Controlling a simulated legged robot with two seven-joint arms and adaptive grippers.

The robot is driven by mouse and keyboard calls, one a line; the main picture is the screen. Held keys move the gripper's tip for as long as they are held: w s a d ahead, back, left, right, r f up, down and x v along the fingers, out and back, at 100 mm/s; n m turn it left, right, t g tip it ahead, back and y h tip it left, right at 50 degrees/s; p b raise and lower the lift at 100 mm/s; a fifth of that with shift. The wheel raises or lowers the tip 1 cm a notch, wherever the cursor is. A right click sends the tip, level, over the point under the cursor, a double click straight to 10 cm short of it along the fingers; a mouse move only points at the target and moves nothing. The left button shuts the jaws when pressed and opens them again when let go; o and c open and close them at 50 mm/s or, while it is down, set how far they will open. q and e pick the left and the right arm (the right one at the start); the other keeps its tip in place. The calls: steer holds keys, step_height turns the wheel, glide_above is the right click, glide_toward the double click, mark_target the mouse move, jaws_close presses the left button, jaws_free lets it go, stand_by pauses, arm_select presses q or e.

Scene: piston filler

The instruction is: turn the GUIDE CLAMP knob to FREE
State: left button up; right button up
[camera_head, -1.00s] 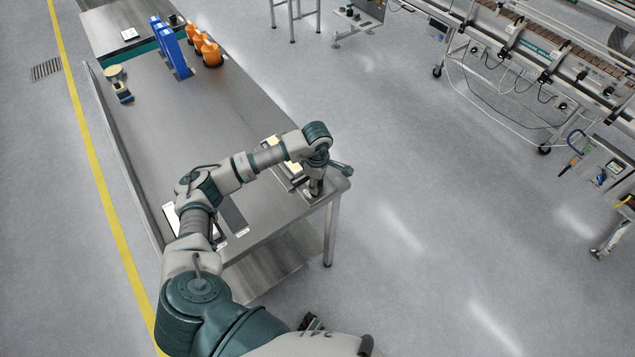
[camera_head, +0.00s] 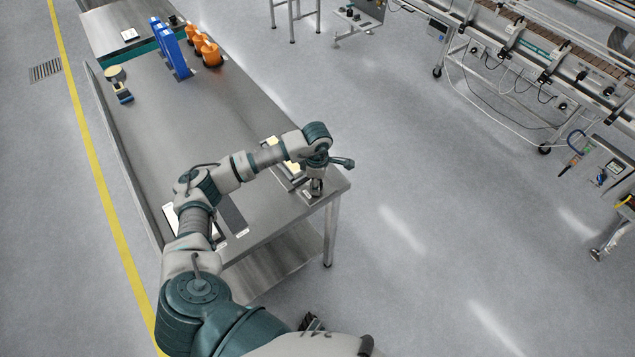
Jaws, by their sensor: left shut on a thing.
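My left arm reaches in from the bottom left, over the near end of the steel bench (camera_head: 190,125). Its wrist bends down at the bench's near right corner. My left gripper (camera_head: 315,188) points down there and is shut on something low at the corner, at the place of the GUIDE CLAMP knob. The knob itself is hidden by the gripper and wrist, and its lettering and pointer cannot be read. My right gripper is not in view.
A conveyor line (camera_head: 540,50) runs along the top right. The floor right of the bench is clear.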

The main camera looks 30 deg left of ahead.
arm_select(q)
steer(key=o, duration=1.1)
steer(key=shift+w+a, duration=0.1)
steer(key=shift+a, duration=0.05)
steer(key=shift+o, duration=0.2)
step_height(320, 180, up, 12)
steer(key=shift+a, duration=0.15)
steer(key=shift+f, duration=0.15)
